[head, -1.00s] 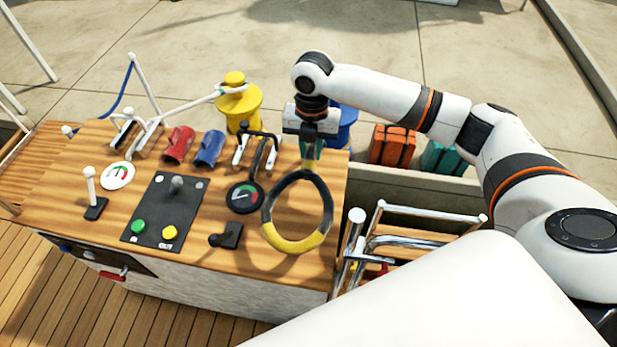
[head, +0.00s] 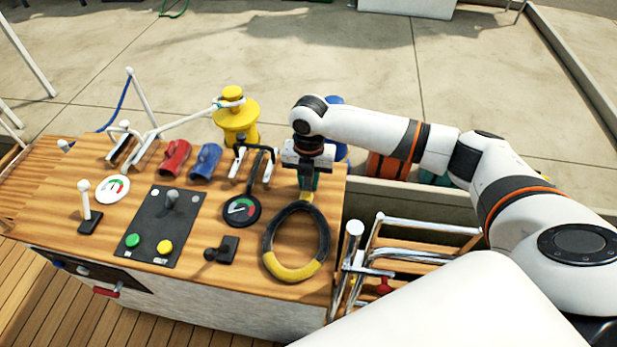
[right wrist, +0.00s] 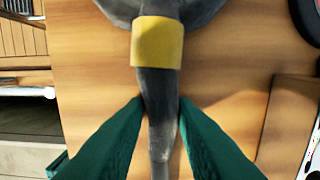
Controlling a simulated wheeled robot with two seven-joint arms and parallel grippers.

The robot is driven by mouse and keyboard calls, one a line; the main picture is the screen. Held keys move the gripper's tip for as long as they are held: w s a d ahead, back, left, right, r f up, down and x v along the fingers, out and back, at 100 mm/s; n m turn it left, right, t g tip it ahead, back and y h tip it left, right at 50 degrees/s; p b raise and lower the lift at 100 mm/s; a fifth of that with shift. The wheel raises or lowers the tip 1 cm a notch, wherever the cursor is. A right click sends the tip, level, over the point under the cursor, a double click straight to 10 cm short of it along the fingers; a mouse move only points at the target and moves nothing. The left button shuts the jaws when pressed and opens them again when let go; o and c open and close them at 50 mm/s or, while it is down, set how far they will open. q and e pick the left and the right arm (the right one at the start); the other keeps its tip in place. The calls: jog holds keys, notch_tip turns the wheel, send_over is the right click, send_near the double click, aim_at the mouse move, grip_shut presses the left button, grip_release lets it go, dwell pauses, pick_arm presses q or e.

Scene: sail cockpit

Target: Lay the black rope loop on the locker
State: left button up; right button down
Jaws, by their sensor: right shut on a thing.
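The black rope loop (head: 322,232) with yellow bands is at the right end of the wooden-topped locker (head: 65,168). It lies nearly flat over the wood, its front yellow part (head: 290,272) close to the top; I cannot tell whether all of it touches. My right gripper (head: 307,187) points down at the loop's far side and is shut on it. In the right wrist view, the green fingers (right wrist: 158,108) are on either side of the black rope (right wrist: 157,85), just by a yellow band (right wrist: 157,42). My left gripper is not in view.
A black lever fitting (head: 222,248), a round gauge (head: 241,208) and a control panel (head: 160,225) are left of the loop. Red (head: 174,157) and blue (head: 205,160) rolls lie farther back. Chrome rails (head: 420,224) stand off the right edge.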

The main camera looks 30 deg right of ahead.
jog(key=c, duration=1.3)
grip_release()
jog(key=shift+s+f, duration=0.15)
jog(key=shift+f, duration=0.15)
jog(key=shift+o, duration=0.6)
jog(key=shift+a+f, duration=0.1)
jog(key=shift+f, duration=0.05)
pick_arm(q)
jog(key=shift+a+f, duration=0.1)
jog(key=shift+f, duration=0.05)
pick_arm(e)
jog(key=r, duration=0.2)
jog(key=shift+d+r, duration=0.3)
jog(key=shift+d, duration=0.05)
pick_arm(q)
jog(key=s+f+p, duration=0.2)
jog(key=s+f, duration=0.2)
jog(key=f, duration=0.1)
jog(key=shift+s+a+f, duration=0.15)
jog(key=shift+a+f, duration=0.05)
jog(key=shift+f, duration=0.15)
pick_arm(e)
notch_tip(320, 180, up, 11)
jog(key=shift+w+f, duration=0.2)
jog(key=shift+w, duration=0.15)
jog(key=shift+a, duration=0.1)
